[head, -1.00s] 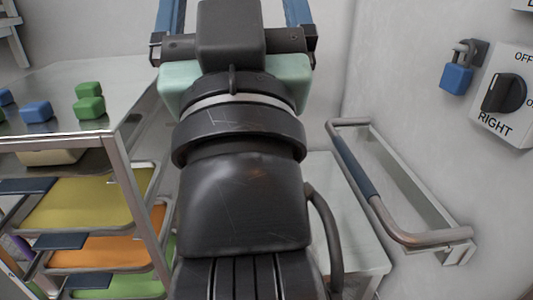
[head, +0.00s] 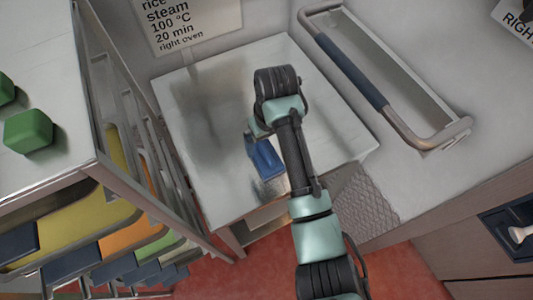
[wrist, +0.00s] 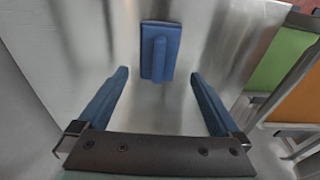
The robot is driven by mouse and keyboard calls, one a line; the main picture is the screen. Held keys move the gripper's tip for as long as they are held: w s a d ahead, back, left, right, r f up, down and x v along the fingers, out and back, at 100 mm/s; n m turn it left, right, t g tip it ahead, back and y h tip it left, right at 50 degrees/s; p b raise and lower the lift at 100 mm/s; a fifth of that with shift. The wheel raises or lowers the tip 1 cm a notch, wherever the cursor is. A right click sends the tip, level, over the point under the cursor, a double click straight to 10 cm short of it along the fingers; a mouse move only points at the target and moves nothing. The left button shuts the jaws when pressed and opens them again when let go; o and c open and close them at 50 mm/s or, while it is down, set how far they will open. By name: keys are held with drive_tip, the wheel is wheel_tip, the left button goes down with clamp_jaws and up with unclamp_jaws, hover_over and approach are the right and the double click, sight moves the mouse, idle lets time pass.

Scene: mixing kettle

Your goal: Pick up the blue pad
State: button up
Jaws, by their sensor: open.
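The blue pad (wrist: 172,55) lies on a shiny metal table top (wrist: 60,35) in the wrist view. It is a flat rectangle with a raised blue grip along its middle. My gripper (wrist: 159,73) is open, with one blue finger on each side below the pad in the picture. The fingers appear clear of the pad, and nothing is between them. In the head view my arm reaches over the small table (head: 205,130). Blue shows just below the wrist there, where I cannot clearly separate pad from fingers.
A rack with coloured trays (head: 70,225) stands left, beside a counter holding green blocks (head: 28,131). A sign (head: 190,22) hangs behind the table. The table's left part is clear.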

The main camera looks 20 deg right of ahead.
sight(266, 152)
drive_tip(key=f, duration=0.2)
drive_tip(key=shift+w+a+f, duration=0.1)
drive_tip(key=shift+w+f, duration=0.15)
drive_tip(key=shift+f, duration=0.15)
drive_tip(key=shift+w+f+p, duration=0.2)
drive_tip(key=shift+f, duration=1.1)
drive_tip(key=shift+w+f+p, duration=0.15)
drive_tip(key=shift+f+p, duration=0.05)
drive_tip(key=shift+f, duration=1.05)
drive_tip(key=c, duration=1.1)
